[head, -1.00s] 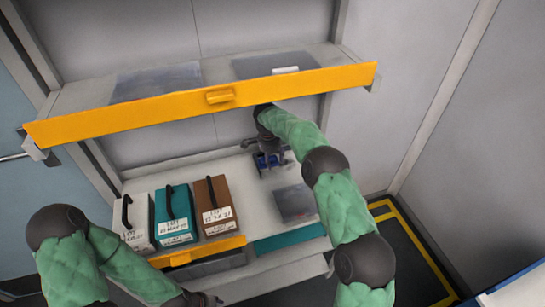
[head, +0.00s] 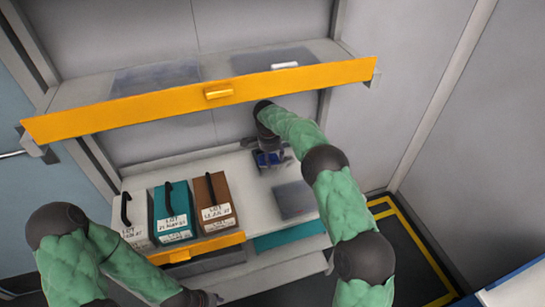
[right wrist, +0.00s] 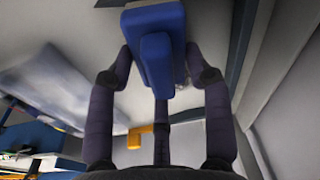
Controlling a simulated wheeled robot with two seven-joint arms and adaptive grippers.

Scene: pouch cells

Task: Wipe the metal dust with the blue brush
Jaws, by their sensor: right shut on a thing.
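My right gripper (head: 272,157) is shut on the blue brush (right wrist: 157,45), above or at the lower shelf. In the head view the brush (head: 266,159) is small and partly hidden by the fingers. In the right wrist view its blue body sits between the dark fingers; I cannot tell whether it touches the surface. A dark grey square patch (head: 294,200) lies on the lower shelf, in front of the brush. Similar grey patches lie on the upper shelf, left (head: 155,79) and right (head: 262,61). I cannot tell which is metal dust. My left gripper (head: 207,298) is low at the bottom edge, its jaws unclear.
White (head: 137,220), teal (head: 173,225) and brown (head: 213,213) labelled boxes with black handles stand on the lower shelf at left. The upper shelf's yellow front edge (head: 150,104) overhangs the lower shelf. A small white item (head: 285,65) lies on the upper shelf.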

